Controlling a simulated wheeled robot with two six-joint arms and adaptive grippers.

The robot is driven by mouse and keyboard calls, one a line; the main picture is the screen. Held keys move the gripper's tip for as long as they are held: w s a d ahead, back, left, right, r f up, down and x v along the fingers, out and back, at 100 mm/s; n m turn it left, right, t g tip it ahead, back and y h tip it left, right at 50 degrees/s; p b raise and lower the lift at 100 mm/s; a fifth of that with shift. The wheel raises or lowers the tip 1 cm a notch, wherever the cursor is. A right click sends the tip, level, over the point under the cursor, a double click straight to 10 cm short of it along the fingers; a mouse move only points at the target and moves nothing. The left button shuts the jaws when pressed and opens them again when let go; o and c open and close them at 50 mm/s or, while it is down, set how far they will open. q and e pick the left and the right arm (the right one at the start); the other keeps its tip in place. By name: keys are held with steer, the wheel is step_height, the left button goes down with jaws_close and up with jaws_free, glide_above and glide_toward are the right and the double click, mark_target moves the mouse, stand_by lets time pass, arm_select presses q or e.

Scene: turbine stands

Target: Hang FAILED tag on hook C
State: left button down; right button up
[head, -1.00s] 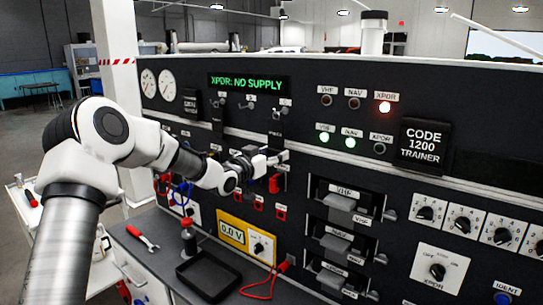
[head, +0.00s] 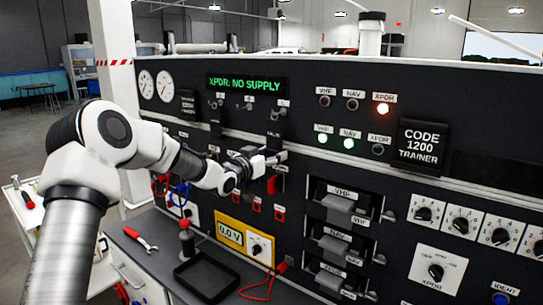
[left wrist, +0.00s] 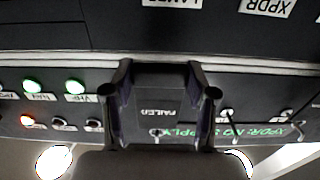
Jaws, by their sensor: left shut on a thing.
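The FAILED tag is a dark plate with pale lettering (left wrist: 158,105). It shows between the two fingers in the left wrist view. My left gripper (left wrist: 160,92) is shut on it; in the head view the gripper (head: 276,157) is close to the panel, below the third hook. That rightmost hook (head: 282,111), which I take as hook C, is under a small label too small to read clearly. A dark strip hangs between hook and gripper. I cannot tell whether the tag's hole is around the hook or only beside it. My right gripper is not in view.
The green display (head: 246,84) reads XPDR: NO SUPPLY. Two other hooks are to the left, and a dark tag (head: 187,104) hangs beyond them. Below are a yellow meter (head: 245,239), a black tray (head: 205,276) and a wrench (head: 140,239). Module handles stick out at right (head: 339,205).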

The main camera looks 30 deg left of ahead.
arm_select(q)
steer(key=shift+w, duration=0.2)
steer(key=shift+c, duration=1.3)
jaws_free()
steer(key=shift+o, duration=0.7)
steer(key=shift+s+a, duration=0.1)
steer(key=shift+s, duration=0.85)
steer(key=s+b, duration=0.1)
steer(key=s, duration=0.4)
steer(key=shift+s+a, duration=0.15)
steer(key=shift+a, duration=0.05)
